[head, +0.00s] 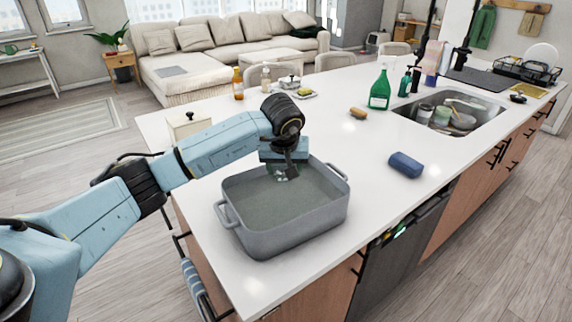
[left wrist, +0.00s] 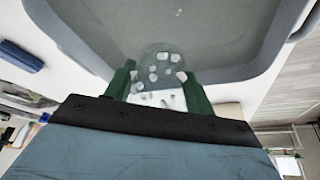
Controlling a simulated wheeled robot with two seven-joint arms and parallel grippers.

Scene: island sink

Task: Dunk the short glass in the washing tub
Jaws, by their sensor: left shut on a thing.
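The washing tub (head: 245,213) is a grey rectangular basin with two side handles on the white island counter. It holds a greyish liquid. My left gripper (head: 285,172) is over the tub's far part, pointing down. In the left wrist view its green fingers (left wrist: 160,88) are shut on the short glass (left wrist: 158,62), which is clear with pale square spots. In the head view the glass is mostly hidden by the gripper. I cannot tell whether its lower end touches the liquid. My right gripper is in neither view.
A blue sponge-like block (head: 405,165) lies right of the tub. A green spray bottle (head: 380,90), an orange bottle (head: 238,83) and a small tray (head: 303,94) stand farther back. The sink (head: 455,108) holds dishes. A white canister (head: 188,124) stands behind my left arm.

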